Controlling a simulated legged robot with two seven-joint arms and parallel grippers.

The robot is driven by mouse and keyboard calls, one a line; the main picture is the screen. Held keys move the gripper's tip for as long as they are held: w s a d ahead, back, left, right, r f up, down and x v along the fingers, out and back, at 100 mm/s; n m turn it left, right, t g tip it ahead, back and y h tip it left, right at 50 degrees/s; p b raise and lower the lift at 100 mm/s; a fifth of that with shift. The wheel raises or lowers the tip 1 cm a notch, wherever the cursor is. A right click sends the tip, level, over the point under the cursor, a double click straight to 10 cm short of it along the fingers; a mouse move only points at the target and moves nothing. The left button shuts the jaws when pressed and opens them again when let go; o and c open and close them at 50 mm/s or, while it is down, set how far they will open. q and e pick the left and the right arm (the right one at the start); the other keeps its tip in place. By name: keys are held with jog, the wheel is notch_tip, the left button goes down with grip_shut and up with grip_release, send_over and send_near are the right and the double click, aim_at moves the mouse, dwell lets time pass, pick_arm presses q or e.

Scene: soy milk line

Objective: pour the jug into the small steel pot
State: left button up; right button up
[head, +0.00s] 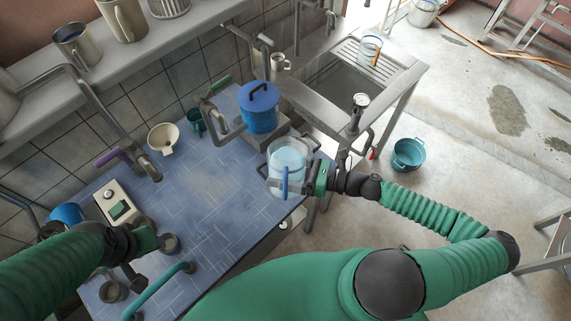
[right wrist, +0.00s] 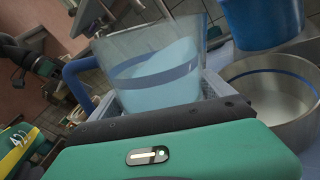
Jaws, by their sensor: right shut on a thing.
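The clear jug (head: 290,184) with a blue handle and pale liquid is at the worktop's right edge in the head view. My right gripper (head: 318,177) is shut on it from the right. In the right wrist view the jug (right wrist: 158,75) is just beyond the gripper. The small steel pot (right wrist: 292,122), round with a blue band and pale inside, shows to the right of the jug there. In the head view I cannot make the pot out clearly near the jug. My left gripper (head: 150,240) is over the worktop at lower left; its fingers are unclear.
A blue lidded pot (head: 259,118) stands just behind the jug. A white funnel (head: 163,139), a green cup (head: 194,121) and a switch box (head: 118,207) are on the tiled worktop (head: 215,185). Its middle is clear. A teal bucket (head: 408,154) stands on the floor at right.

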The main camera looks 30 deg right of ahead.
jog(key=shift+s+a+r+p, duration=0.15)
jog(key=shift+a+r+p, duration=0.15)
jog(key=shift+r+p, duration=0.1)
jog(key=shift+d+m+p, duration=0.35)
jog(key=shift+m+p, duration=0.25)
jog(key=shift+p, duration=0.3)
jog(key=shift+s+a+r+m+g+p, duration=0.15)
jog(key=shift+s+a+m+g+p, duration=0.15)
jog(key=shift+a+m+p, duration=0.45)
jog(key=shift+d+p, duration=0.2)
jog(key=shift+p, duration=0.3)
jog(key=shift+d, duration=0.1)
